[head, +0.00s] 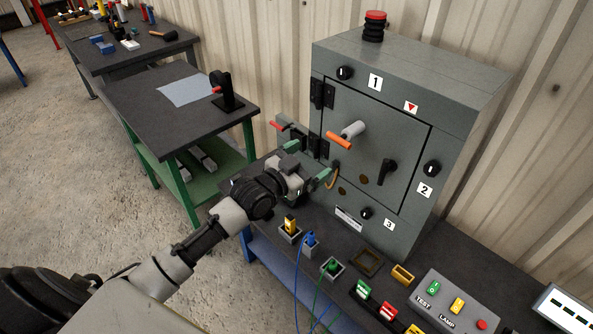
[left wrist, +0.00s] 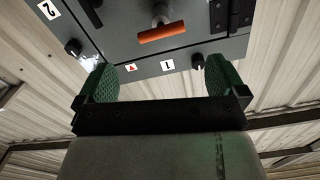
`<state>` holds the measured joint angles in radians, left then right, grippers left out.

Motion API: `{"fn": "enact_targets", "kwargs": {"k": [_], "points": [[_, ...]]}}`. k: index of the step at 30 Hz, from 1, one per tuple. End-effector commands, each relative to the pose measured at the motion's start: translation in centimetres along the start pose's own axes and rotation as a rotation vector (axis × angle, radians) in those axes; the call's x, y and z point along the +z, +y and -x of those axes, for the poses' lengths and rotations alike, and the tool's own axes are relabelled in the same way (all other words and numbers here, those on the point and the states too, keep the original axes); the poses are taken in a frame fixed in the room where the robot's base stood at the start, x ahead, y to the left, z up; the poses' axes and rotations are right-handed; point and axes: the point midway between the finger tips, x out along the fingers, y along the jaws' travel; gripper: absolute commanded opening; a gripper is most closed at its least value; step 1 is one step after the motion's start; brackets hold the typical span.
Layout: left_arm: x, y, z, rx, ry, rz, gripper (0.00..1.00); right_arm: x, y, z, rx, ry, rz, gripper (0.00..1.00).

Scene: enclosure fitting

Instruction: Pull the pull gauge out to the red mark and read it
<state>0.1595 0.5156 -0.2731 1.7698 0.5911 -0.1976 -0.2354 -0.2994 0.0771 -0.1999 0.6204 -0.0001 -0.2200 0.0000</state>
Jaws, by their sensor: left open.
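The grey enclosure (head: 460,100) stands on the dark bench. An orange crossbar handle (head: 339,141) on a grey cylinder (head: 354,129) sticks out of its door; the handle also shows in the left wrist view (left wrist: 163,34). I cannot tell for certain which part is the pull gauge, and no red mark on a shaft or reading is legible. A tan ring (head: 333,178) hangs low on the door. My left gripper (head: 307,163) is open and empty, in front of the door's lower left. In the left wrist view its green fingers (left wrist: 160,78) are apart, with the handle beyond. My right gripper is not in view.
A black lever (head: 386,171) and dark knobs (head: 345,73) sit on the enclosure, with a red button (head: 375,20) on top. Several small blocks and sockets (head: 368,262) and a button box (head: 452,305) crowd the bench front. A side table (head: 150,110) stands left.

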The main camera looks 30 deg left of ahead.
Motion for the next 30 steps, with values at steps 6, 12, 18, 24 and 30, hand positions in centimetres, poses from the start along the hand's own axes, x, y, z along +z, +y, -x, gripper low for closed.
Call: {"fn": "enact_targets", "kwargs": {"k": [6, 12, 18, 24, 30], "points": [[0.3, 0.1, 3.5, 0.001, -0.003, 0.000, 1.00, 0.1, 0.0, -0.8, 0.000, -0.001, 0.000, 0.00], [0.1, 0.0, 4.5, 0.000, -0.002, 0.000, 1.00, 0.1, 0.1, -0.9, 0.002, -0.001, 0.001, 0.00], [0.1, 0.0, 4.5, 0.000, -0.002, 0.000, 1.00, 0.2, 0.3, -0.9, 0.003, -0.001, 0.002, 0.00], [0.1, 0.0, 4.5, 0.000, -0.002, 0.001, 1.00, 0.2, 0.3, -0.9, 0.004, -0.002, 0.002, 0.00], [3.0, -0.2, 4.5, -0.020, -0.057, 0.018, 1.00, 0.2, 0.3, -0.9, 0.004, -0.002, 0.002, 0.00]]}}
